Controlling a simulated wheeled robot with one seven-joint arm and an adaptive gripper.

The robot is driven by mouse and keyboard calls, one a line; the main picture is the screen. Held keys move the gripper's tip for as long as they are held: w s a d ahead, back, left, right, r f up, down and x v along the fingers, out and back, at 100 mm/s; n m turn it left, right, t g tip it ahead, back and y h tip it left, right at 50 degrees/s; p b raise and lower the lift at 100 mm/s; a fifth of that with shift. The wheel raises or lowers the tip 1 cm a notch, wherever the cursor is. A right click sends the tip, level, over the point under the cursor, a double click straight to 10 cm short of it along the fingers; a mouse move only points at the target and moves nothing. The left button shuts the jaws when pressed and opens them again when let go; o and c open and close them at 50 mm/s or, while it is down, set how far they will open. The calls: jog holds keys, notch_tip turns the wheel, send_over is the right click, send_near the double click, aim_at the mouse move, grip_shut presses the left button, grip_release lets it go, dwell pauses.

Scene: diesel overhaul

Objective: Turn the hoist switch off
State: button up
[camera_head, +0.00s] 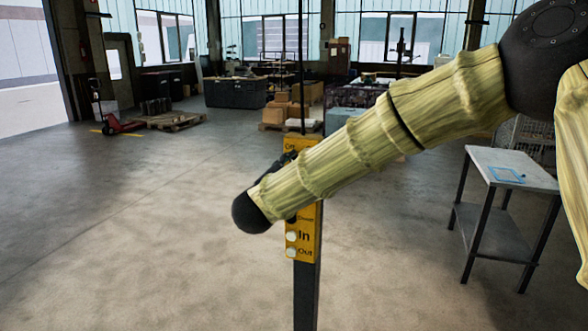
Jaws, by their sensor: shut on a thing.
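Lower down are white buttons beside "In" and "Out", and a partly covered label that seems to read "Down". My sleeved arm crosses in front of the panel's middle. Dark parts of my gripper (282,163) show just above the sleeve at the panel's upper left edge, by the switch area. My gripper is shut on the hoist switch there. The fingertips and the switch are mostly hidden, so the switch's position cannot be told.
A dark post (306,300) runs below the panel. A small metal table (505,166) with a blue outline on its top stands at the right. Pallets (175,120), boxes and a red pallet jack (118,128) are farther back. The floor at the left is clear.

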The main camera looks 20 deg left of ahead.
jog(key=shift+f, duration=0.15)
jog(key=o, duration=1)
jog(key=shift+o, duration=0.2)
jog(key=shift+s, duration=0.1)
jog(key=s, duration=1.2)
jog(key=shift+a, duration=0.2)
